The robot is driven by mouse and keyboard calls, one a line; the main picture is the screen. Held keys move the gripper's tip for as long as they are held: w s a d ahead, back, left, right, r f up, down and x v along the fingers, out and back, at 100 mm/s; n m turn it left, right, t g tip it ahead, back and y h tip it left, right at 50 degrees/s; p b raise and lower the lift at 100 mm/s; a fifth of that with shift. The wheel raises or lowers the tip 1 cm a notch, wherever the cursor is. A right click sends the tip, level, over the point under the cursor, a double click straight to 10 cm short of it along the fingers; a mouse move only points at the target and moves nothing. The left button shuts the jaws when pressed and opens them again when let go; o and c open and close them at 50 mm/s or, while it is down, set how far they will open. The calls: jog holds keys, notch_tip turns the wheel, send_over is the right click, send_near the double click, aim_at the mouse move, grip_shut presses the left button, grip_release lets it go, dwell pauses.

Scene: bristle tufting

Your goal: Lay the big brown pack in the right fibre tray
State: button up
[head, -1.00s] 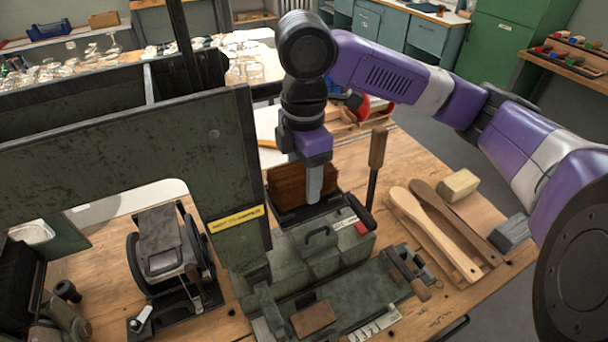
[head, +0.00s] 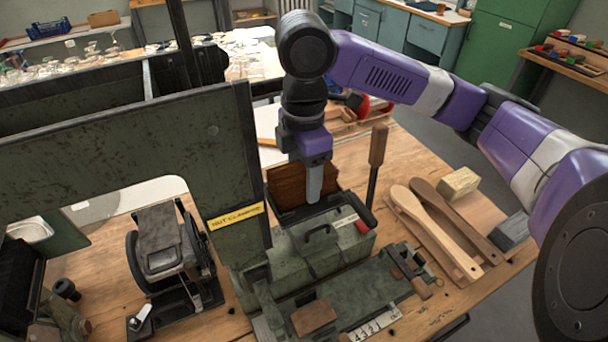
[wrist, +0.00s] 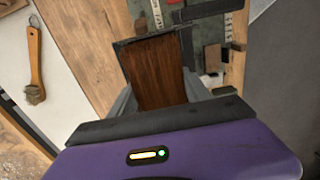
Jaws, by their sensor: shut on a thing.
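The big brown pack (head: 286,186) stands at a dark tray (head: 311,214) on top of the green machine, below my wrist. My gripper (head: 314,184) is shut on the pack; a grey finger covers part of its front in the head view. In the wrist view the brown pack (wrist: 158,72) fills the space between both fingers (wrist: 160,100). The dark tray rim (wrist: 122,46) shows around its far end there. I cannot tell whether the pack touches the tray floor, as its lower part is hidden.
A dark lever with a wooden handle (head: 378,146) rises close to the right of the tray. The green upright frame (head: 228,160) stands close on the left. Wooden brush backs (head: 436,232) and a pale block (head: 459,184) lie on the bench to the right.

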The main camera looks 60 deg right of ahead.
jog(key=shift+f, duration=0.3)
jog(key=o, duration=1.8)
jog(key=shift+o, duration=0.2)
jog(key=shift+r+p, duration=3.4)
jog(key=shift+r, duration=0.6)
